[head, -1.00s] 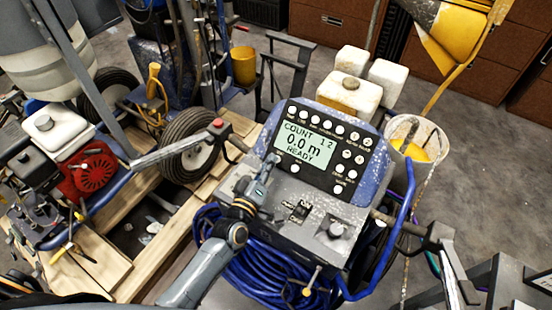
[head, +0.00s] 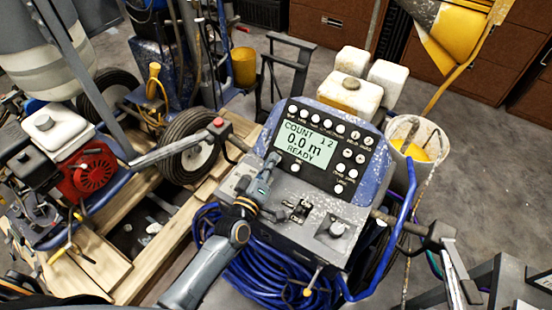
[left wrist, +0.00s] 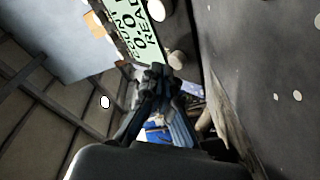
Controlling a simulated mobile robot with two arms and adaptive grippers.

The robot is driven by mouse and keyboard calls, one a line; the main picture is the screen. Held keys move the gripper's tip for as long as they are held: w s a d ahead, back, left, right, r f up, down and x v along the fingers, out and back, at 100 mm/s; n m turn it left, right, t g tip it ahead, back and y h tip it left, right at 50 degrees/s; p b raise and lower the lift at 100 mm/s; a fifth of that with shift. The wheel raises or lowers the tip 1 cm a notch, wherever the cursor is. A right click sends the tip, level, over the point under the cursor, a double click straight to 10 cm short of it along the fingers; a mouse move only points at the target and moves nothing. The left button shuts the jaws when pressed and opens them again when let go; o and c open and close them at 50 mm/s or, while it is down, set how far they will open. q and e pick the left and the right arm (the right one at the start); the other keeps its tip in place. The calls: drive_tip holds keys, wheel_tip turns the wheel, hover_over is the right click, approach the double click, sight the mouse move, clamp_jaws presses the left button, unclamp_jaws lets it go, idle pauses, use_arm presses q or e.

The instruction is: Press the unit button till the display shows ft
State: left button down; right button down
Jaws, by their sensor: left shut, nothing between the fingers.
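The line striper's control panel (head: 352,180) is black with several round white buttons. Its display (head: 304,145) reads "COUNT 1 2", "0.0 m" and "READY". One white button (head: 295,168) sits just below the display; the small labels are too blurred to read, so I cannot tell which is the unit button. My left gripper (head: 273,160) is shut and empty, its tips by the display's lower left corner, left of that button. In the left wrist view, the shut fingertips (left wrist: 158,72) are close beside a round white button (left wrist: 177,59), apparently not covering it. My right gripper is not in view.
Below the panel are a grey console with a toggle switch (head: 300,210) and a knob (head: 337,229). A blue hose coil (head: 265,270) hangs beneath. A handlebar with a red button (head: 219,122) lies left of the panel. A white bucket (head: 418,137) stands at right.

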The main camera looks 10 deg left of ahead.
use_arm(q)
drive_tip(key=shift+d+f+b, duration=0.2)
drive_tip(key=shift+f+b, duration=0.2)
drive_tip(key=shift+f, duration=0.2)
drive_tip(key=shift+s+f, duration=0.1)
drive_tip(key=shift+s, duration=0.15)
idle(0.6)
drive_tip(key=shift+f, duration=0.15)
drive_tip(key=shift+p, duration=0.3)
drive_tip(key=shift+s+a+r+p, duration=0.2)
drive_tip(key=shift+s+r+p, duration=0.15)
drive_tip(key=shift+r+p, duration=0.35)
drive_tip(key=s+r+p, duration=0.1)
drive_tip(key=s+a+r+p, duration=0.1)
drive_tip(key=r+p, duration=0.1)
drive_tip(key=shift+s+a, duration=0.15)
drive_tip(key=shift+a, duration=0.05)
